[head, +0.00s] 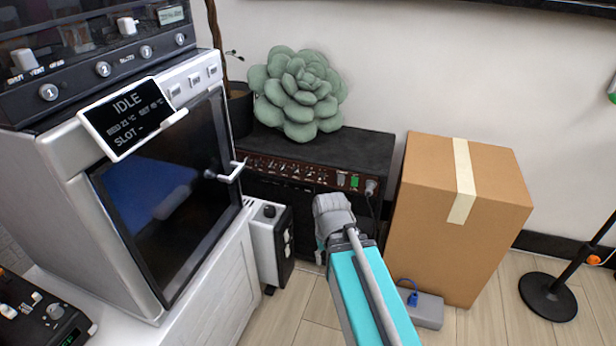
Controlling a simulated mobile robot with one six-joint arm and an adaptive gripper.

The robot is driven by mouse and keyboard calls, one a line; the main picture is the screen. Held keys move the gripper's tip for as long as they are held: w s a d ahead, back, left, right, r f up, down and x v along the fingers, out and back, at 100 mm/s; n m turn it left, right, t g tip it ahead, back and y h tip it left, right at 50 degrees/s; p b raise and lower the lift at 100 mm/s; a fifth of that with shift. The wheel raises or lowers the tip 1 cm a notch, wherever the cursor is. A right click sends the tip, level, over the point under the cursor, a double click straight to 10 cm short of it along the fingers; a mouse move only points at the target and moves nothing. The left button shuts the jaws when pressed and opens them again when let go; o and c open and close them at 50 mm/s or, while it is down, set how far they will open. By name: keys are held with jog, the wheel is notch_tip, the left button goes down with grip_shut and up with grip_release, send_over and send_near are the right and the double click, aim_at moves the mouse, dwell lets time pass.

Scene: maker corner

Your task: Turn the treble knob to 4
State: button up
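A black amplifier (365,150) stands on the floor against the wall, with a dark reddish control panel (290,168) along its upper front edge. Several small knobs sit in a row on this panel. Their labels and pointers are too small to read, so I cannot tell which is the treble knob or its setting. My arm reaches in from the bottom, and its grey end (333,213) is in front of the amplifier, below the right part of the panel. My gripper's fingers cannot be made out there, and no contact with a knob shows.
A large cardboard box (490,190) stands close on the amplifier's right. A white oven-like machine (160,200) on a cabinet and a small white-and-black unit (268,245) are on the left. A green succulent-shaped cushion (298,92) rests on the amplifier. A grey box (428,311) lies on the floor.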

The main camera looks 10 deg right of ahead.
notch_tip(320, 180, up, 10)
jog(key=p, duration=0.9)
jog(key=shift+p, duration=0.4)
jog(key=shift+w+a, duration=0.1)
